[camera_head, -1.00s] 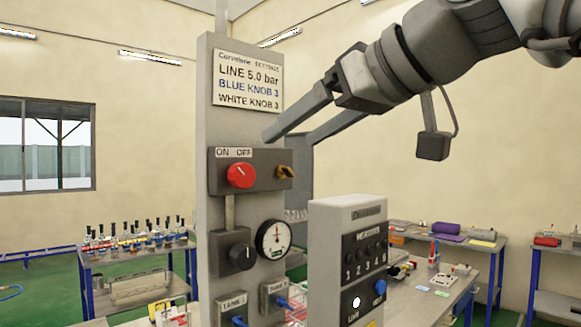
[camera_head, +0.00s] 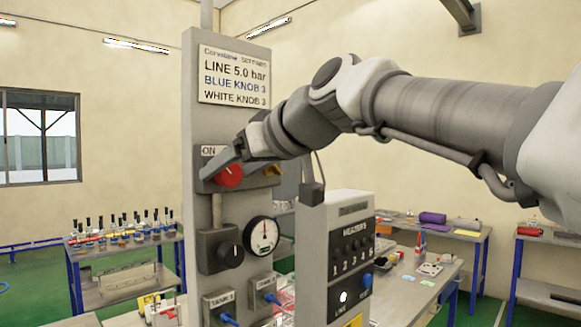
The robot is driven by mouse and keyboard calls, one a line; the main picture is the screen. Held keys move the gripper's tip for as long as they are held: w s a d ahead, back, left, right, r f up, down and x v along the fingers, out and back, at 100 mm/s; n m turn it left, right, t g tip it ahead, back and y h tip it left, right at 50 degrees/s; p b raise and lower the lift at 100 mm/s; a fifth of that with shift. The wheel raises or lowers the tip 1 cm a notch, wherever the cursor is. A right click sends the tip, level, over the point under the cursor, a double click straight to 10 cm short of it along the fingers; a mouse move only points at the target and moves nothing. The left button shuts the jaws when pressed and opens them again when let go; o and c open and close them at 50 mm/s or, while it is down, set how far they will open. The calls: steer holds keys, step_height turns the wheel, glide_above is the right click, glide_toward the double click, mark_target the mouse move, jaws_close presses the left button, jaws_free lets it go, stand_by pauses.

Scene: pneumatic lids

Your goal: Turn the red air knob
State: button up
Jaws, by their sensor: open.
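The red air knob (camera_head: 230,176) sits on a dark grey box marked ON and OFF on the tall grey panel (camera_head: 202,116). In the head view my gripper (camera_head: 222,164) is at this box, reaching in from the upper right. One finger slants across the top left of the knob and covers part of it and the OFF label. The other finger cannot be made out clearly. The gripper is open, and I cannot tell whether it touches the knob.
Below are a black knob (camera_head: 230,254), a round gauge (camera_head: 262,236) and two tank valves with blue handles. A bottle table (camera_head: 120,250) is at the left.

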steer(key=shift+c, duration=0.3)
jaws_close()
steer(key=shift+m, duration=0.3)
steer(key=m, duration=0.1)
steer(key=m+g+y+b, duration=0.1)
steer(key=shift+w+d+f+m+g, duration=0.1)
steer(key=shift+w+d+m+g, duration=0.1)
steer(key=shift+m+g, duration=0.1)
steer(key=m+g+y+b, duration=0.1)
steer(key=m+y, duration=0.1)
steer(key=m, duration=0.1)
steer(key=shift+w+d+f, duration=0.1)
steer(key=shift+w, duration=0.05)
steer(key=m+b, duration=0.1)
steer(key=m+y, duration=0.1)
steer(key=m, duration=0.1)
steer(key=m+y+b, duration=0.1)
steer(key=shift+f+g+b, duration=0.25)
steer(key=shift+g+b, duration=0.1)
steer(key=shift+g, duration=0.05)
steer(key=shift+d+m+y+b, duration=0.1)
steer(key=shift+m+y+b, duration=0.75)
steer(key=shift+m, duration=0.75)
